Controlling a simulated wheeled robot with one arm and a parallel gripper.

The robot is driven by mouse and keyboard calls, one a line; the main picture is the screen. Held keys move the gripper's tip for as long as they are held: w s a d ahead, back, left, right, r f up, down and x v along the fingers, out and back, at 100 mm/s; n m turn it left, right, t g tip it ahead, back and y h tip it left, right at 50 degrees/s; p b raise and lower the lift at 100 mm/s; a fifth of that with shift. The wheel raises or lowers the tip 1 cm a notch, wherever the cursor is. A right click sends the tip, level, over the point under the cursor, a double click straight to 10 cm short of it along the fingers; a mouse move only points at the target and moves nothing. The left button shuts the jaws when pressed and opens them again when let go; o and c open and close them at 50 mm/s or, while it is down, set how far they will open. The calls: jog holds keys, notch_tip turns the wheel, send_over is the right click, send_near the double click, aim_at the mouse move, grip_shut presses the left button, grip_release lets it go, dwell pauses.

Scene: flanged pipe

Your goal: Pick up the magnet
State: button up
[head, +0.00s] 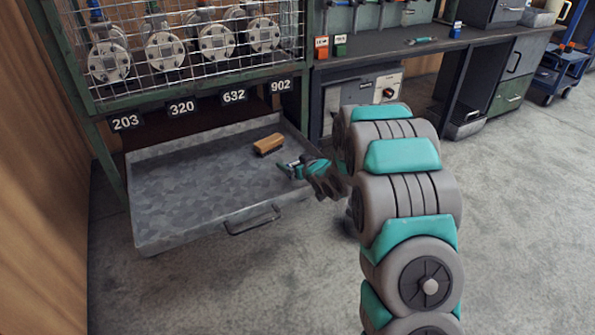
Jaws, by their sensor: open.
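I cannot clearly make out a magnet. A small brown block (268,144) with a darker underside lies in the grey metal drawer (190,195), near its back right. It is too small to tell whether it is the magnet or something like a brush. My gripper (287,169) is over the drawer's right side, just in front of and to the right of the block, apart from it in the picture. The jaws are open and look empty. My arm comes in from the lower right and hides part of the floor and bench.
Above the drawer, a wire-mesh cage (180,40) holds several flanged pipes (164,50), with number tags below. The drawer's front handle (253,219) sticks out. A dark workbench (395,45) carries a red box (321,47) and a green box (340,45). The concrete floor is clear in front.

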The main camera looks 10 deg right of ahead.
jog(key=shift+w+a+f, duration=0.15)
jog(key=shift+w+f, duration=0.15)
jog(key=shift+w, duration=0.1)
jog(key=shift+c, duration=0.2)
jog(key=shift+r, duration=0.1)
jog(key=c, duration=1.5)
jog(key=shift+c, duration=0.2)
